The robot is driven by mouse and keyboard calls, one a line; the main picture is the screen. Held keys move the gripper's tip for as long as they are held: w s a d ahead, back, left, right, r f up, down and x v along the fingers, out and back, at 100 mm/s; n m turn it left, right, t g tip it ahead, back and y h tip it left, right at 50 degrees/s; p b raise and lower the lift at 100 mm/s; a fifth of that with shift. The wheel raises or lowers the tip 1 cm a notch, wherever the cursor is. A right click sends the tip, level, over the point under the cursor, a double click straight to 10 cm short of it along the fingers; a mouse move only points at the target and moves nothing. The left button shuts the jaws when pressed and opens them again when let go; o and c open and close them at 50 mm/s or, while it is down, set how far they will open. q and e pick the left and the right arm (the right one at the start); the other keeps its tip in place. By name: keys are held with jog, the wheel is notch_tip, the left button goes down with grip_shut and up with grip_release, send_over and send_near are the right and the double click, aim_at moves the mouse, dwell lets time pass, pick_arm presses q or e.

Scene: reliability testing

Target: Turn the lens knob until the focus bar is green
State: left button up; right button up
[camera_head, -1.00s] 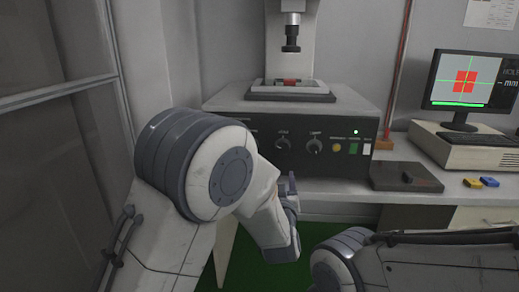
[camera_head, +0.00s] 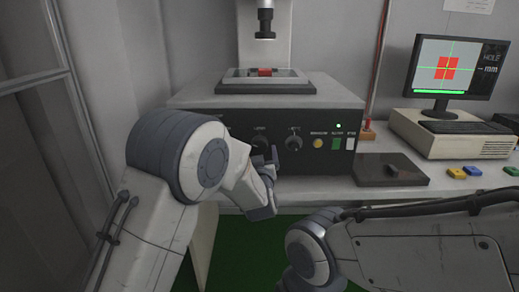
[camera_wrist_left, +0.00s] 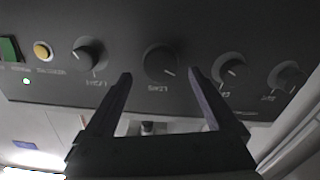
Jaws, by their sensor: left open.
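The lens knob (camera_wrist_left: 160,62) is a round black knob with a white mark, centred in the left wrist view, where its label shows upside down. It also shows on the machine's front panel in the head view (camera_head: 259,135). My left gripper (camera_wrist_left: 160,75) is open, with its two fingers reaching toward either side of the lens knob; I cannot tell whether they touch it. In the head view the left gripper (camera_head: 269,158) is just below the knobs. The focus bar (camera_head: 437,91) at the bottom of the screen is green. My right gripper is out of view.
The light knob (camera_wrist_left: 88,54) is beside the lens knob, with other knobs (camera_wrist_left: 232,69) on the other side. A yellow button (camera_head: 318,143) is farther right.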

aim_at(259, 147)
pick_arm(q)
jog(key=shift+w, duration=1.6)
jog(key=shift+c, duration=0.3)
jog(key=c, duration=1.3)
jog(key=shift+f+n+b, duration=0.1)
jog(key=shift+n+b, duration=0.5)
jog(key=shift+b, duration=0.15)
jog(key=o, duration=1.4)
jog(key=shift+c, duration=0.2)
jog(key=shift+s, duration=0.1)
jog(key=s, duration=1)
jog(key=shift+s, duration=0.2)
